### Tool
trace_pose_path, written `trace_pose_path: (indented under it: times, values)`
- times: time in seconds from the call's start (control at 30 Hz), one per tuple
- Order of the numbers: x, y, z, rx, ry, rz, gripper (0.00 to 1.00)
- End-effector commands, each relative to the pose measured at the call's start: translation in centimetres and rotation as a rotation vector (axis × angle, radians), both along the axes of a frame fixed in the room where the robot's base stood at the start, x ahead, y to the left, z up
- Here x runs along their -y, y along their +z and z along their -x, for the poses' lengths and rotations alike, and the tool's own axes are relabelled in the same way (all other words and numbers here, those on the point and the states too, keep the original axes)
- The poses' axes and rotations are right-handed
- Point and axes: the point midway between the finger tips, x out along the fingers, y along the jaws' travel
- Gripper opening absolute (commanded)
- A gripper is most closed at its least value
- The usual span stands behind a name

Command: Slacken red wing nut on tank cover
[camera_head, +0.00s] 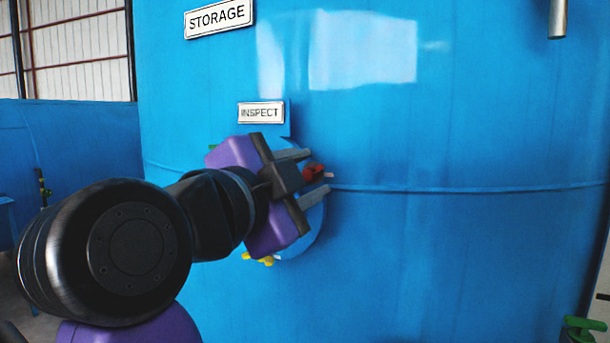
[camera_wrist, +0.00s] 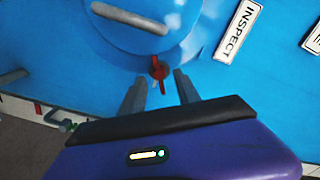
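The red wing nut (camera_wrist: 159,70) sits at the edge of the round blue tank cover (camera_wrist: 185,22). In the wrist view it lies just beyond and between my two fingertips, with gaps on both sides. My gripper (camera_wrist: 159,88) is open and empty, its fingers pointing at the nut. In the head view the gripper (camera_head: 318,172) is in front of the cover (camera_head: 312,232) and hides most of it; the red nut (camera_head: 313,172) shows between the fingers. A yellow wing nut (camera_head: 262,259) shows at the cover's lower edge. A grey bar handle (camera_wrist: 130,18) crosses the cover.
The cover is on a large blue tank (camera_head: 450,250). An INSPECT sign (camera_head: 261,112) is above the cover and a STORAGE sign (camera_head: 218,18) higher up. A grey pipe (camera_head: 558,18) hangs at top right. A green-handled part (camera_head: 583,328) is at lower right.

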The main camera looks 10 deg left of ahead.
Motion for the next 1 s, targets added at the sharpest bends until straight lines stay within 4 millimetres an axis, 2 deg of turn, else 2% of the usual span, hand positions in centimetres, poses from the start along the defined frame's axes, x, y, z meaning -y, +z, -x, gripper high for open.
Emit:
trace_pose_path:
  times: [0.3,0.7,1.0]
  values:
    - [-0.2,0.0,0.4,0.001,0.002,-0.001,0.38]
    - [-2.3,-0.1,6.0,0.002,0.003,-0.001,0.38]
    - [-2.7,0.0,7.4,0.000,0.000,0.000,0.38]
